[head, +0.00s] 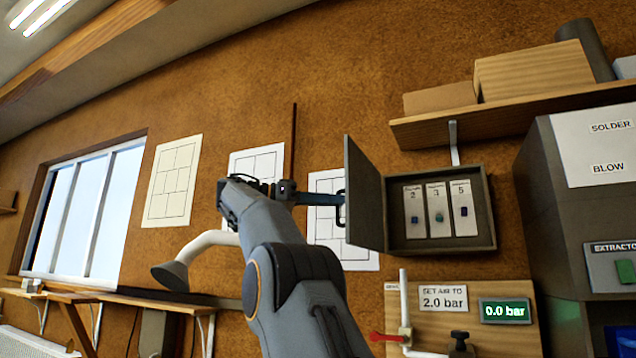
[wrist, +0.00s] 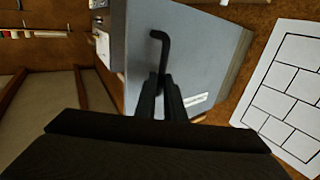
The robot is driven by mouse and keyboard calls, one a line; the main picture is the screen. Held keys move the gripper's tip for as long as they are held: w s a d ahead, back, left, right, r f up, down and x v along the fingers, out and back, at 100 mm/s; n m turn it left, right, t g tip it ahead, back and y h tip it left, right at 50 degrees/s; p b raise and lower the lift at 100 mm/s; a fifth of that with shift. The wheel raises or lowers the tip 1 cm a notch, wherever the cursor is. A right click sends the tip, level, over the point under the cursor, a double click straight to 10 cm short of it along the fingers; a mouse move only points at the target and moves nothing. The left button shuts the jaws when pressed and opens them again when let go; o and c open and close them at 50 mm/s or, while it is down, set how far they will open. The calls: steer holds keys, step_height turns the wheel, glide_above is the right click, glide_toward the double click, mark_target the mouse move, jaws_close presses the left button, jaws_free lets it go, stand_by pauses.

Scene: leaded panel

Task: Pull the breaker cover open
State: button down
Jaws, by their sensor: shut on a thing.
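The breaker cover (head: 364,195) is a dark grey door hinged on the left side of the breaker box (head: 440,246). It stands swung well out from the box, so the inside shows. Inside are three white-labelled switches (head: 438,212) marked 2, 3 and 5. My gripper (head: 335,199) reaches the cover from the left and is shut on its dark bar handle (wrist: 160,45). In the wrist view the cover's grey face (wrist: 200,50) fills the upper middle, with my fingers (wrist: 164,92) closed around the handle; the exact contact is partly hidden by the fingers.
A wooden shelf (head: 500,115) with boxes hangs above the breaker box. A grey cabinet (head: 590,190) stands at the right. Below are a pressure display (head: 505,311) and a red-handled valve (head: 388,337).

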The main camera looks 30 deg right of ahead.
steer(key=shift+w+d+f+p, duration=0.15)
steer(key=shift+w+f+p, duration=0.05)
steer(key=shift+w+p, duration=0.2)
steer(key=c, duration=2)
jaws_free()
steer(key=shift+w+d+f, duration=0.1)
steer(key=shift+d, duration=0.3)
steer(key=shift+o, duration=0.8)
steer(key=shift+d+f, duration=0.15)
steer(key=shift+d, duration=0.7)
steer(key=shift+a+r, duration=0.2)
steer(key=shift+a, duration=0.85)
steer(key=p+v, duration=0.5)
steer(key=v, duration=0.2)
steer(key=shift+w+a, duration=0.25)
steer(key=shift+a, duration=0.1)
